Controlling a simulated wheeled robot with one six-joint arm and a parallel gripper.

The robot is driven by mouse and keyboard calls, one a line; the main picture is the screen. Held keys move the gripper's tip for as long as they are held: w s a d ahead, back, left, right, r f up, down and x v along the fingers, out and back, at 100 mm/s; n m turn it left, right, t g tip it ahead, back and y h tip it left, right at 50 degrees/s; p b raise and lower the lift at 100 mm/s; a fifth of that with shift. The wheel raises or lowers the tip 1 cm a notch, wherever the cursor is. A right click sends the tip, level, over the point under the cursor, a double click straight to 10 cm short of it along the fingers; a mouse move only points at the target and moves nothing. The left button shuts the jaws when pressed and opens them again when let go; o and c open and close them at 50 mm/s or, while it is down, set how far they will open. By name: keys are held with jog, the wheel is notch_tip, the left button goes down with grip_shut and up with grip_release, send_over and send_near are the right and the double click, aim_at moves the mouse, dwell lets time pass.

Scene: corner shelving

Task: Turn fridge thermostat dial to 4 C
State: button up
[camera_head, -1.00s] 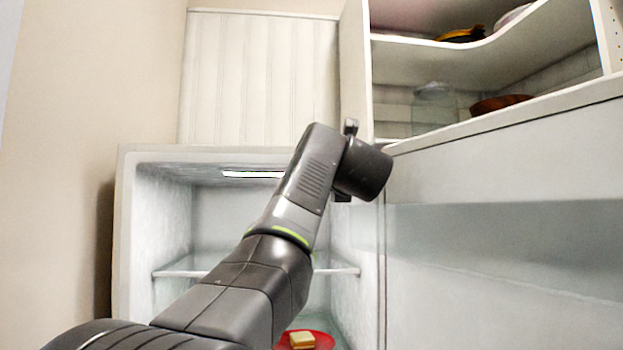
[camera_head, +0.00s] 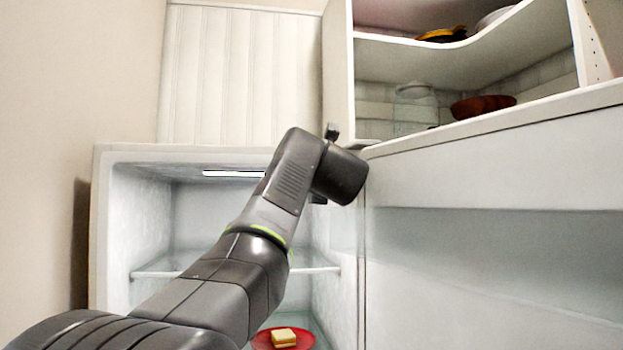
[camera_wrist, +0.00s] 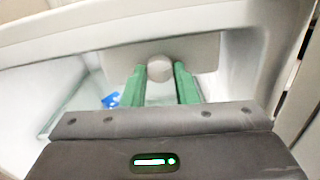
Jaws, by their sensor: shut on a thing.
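The thermostat dial (camera_wrist: 160,68) is a round grey knob on a pale panel inside the fridge, in the wrist view. The green fingers of my gripper (camera_wrist: 160,84) stand on its left and right sides and are shut on it. I cannot read any marks or temperature on the dial. In the head view the fridge (camera_head: 101,235) stands open. My arm reaches up across its opening, and the dial and my fingertips are hidden there.
A glass shelf (camera_head: 155,270) crosses the fridge, with a red plate (camera_head: 263,340) holding a pale block of food (camera_head: 283,338) below. A light strip (camera_head: 234,174) is under the fridge's top. Open cupboard shelves (camera_head: 450,47) with dishes are at upper right.

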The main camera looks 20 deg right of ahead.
jog(key=shift+m+p, duration=0.3)
jog(key=shift+m, duration=0.1)
jog(key=o, duration=1)
jog(key=b+v, duration=0.3)
jog(key=v, duration=1.1)
jog(key=shift+w+b, duration=0.1)
jog(key=shift+b, duration=0.2)
